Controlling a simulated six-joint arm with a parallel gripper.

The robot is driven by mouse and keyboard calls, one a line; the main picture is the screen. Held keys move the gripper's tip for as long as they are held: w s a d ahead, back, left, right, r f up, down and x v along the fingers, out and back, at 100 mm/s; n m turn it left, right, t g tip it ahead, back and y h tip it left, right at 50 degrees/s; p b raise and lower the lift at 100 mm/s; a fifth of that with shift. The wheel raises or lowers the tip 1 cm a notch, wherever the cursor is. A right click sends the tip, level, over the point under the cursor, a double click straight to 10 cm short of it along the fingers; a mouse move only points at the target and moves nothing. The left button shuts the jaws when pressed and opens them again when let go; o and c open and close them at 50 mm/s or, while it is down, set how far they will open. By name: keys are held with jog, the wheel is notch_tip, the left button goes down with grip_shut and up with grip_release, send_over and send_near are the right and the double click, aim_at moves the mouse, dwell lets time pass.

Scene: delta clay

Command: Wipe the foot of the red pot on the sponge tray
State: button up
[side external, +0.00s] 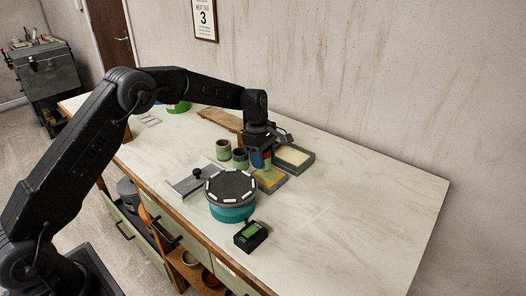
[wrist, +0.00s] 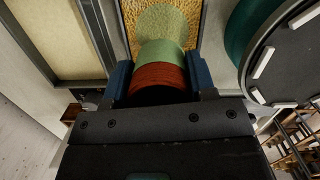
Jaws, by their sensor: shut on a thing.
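My gripper (side external: 262,158) is shut on the red pot (wrist: 158,76), with a blue finger on each side of it. In the wrist view the pot is red near the fingers and pale green on the part beyond them. The sponge tray (side external: 272,186) has a yellow sponge and lies directly below my gripper. It also shows at the top of the wrist view (wrist: 132,22), with a round pale green patch on the sponge beside the pot. I cannot tell whether the pot's foot touches the sponge.
A dark-framed cream tray (side external: 295,156) lies behind the sponge tray. A teal turntable (side external: 230,212) stands in front, with a black device (side external: 250,236) nearby. Two cups (side external: 222,149) (side external: 240,158) and a grey slab with a knob (side external: 190,184) are left. The table's right side is clear.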

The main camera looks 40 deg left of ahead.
aim_at(274, 178)
jog(key=shift+f, duration=1.45)
jog(key=shift+d, duration=1.7)
jog(key=shift+c, duration=0.3)
jog(key=shift+a, duration=1.8)
jog(key=shift+d, duration=1.9)
jog(key=shift+a+r, duration=0.15)
jog(key=shift+a, duration=1.7)
jog(key=shift+r, duration=4.05)
jog(key=shift+r, duration=0.1)
